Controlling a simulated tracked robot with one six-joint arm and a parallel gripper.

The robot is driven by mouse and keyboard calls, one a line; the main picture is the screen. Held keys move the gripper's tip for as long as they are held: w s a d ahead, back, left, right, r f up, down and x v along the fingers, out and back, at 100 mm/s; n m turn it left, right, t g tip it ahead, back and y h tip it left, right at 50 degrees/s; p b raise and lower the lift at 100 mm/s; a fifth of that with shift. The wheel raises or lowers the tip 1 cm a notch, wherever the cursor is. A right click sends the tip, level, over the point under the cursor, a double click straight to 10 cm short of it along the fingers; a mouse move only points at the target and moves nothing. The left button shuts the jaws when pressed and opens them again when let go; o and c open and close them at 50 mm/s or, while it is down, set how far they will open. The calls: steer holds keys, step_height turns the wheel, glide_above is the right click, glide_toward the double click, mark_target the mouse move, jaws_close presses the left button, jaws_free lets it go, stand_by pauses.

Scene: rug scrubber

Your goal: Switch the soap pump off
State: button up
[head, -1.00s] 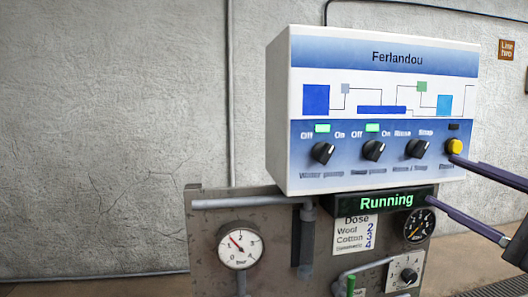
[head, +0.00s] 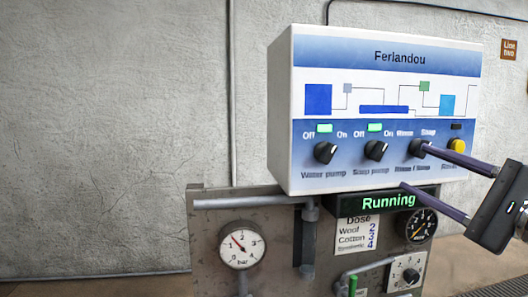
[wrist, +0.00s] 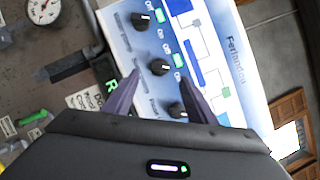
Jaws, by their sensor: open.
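The soap pump knob (head: 376,150) is a black dial on the white and blue Ferlandou panel. Its pale pointer mark tilts to the upper right, on the On side, and the lamp above it (head: 374,127) glows green. In the wrist view the knob (wrist: 159,67) shows between my fingertips, a little beyond them. My gripper (head: 414,167) is open and empty, right of the soap pump knob in the head view. Its upper fingertip overlaps the rinse/soap knob (head: 419,148); I cannot tell whether they touch.
The water pump knob (head: 325,152) is to the left, with a green lamp lit. A yellow reset button (head: 458,146) is at the right. Below are a green "Running" display (head: 388,202), a dose card (head: 357,233) and gauges. Left of the panel is bare wall.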

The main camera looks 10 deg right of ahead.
mark_target(381, 155)
steer(key=shift+x, duration=4.25)
steer(key=shift+c, duration=0.6)
steer(key=c, duration=1)
steer(key=shift+o, duration=0.2)
steer(key=shift+n, duration=0.5)
steer(key=n+g, duration=0.1)
steer(key=n, duration=0.1)
steer(key=n+g, duration=0.1)
steer(key=n, duration=0.2)
steer(key=shift+g, duration=0.3)
steer(key=n, duration=0.2)
steer(key=n+g+h, duration=0.1)
steer(key=n, duration=0.2)
steer(key=shift+r+g, duration=0.1)
steer(key=shift+g, duration=0.2)
